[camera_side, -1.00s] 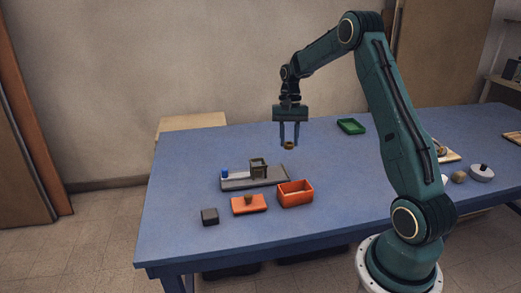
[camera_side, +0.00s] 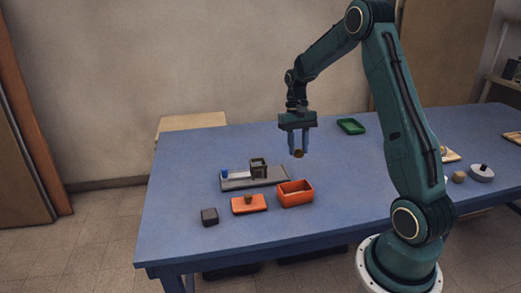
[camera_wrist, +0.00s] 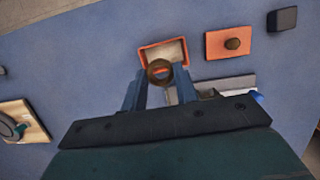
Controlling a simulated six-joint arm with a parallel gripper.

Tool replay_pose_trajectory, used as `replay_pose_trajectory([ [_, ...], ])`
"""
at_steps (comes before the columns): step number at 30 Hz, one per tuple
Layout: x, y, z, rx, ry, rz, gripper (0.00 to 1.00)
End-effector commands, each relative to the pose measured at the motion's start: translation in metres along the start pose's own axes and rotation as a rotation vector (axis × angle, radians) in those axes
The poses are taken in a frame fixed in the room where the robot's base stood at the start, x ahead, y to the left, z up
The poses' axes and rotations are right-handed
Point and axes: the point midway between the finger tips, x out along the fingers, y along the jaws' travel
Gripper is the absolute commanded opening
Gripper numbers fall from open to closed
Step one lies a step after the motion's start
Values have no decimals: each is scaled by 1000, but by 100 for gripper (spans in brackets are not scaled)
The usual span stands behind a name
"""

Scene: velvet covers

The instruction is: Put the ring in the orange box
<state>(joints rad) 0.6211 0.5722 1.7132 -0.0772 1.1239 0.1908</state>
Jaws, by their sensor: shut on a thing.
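A brown ring (camera_wrist: 159,71) is held between the fingertips of my gripper (camera_wrist: 160,78) in the wrist view. In the side view the ring (camera_side: 298,154) hangs under my gripper (camera_side: 299,150), well above the table. The orange box (camera_side: 295,194) is open-topped and stands on the table below and in front of my gripper. In the wrist view the orange box (camera_wrist: 144,54) lies just beyond the ring, which covers part of its rim. Its visible inside looks empty.
An orange lid with a knob (camera_side: 249,204) and a dark block (camera_side: 209,216) lie left of the box. A grey tray (camera_side: 270,181) with a small stand is behind it. A green tray (camera_side: 351,126) sits at the back.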

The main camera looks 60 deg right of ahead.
Motion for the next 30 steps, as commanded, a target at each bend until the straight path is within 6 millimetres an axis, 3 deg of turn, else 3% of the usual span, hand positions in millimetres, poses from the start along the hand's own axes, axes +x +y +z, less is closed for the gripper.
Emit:
replay_pose_trajectory([
  [18, 110, 0, -30, 1, -3, 0, 8],
  [24, 126, 0, -35, 0, -1, 0, 8],
  [30, 127, 0, -36, 0, 0, -1, 8],
])
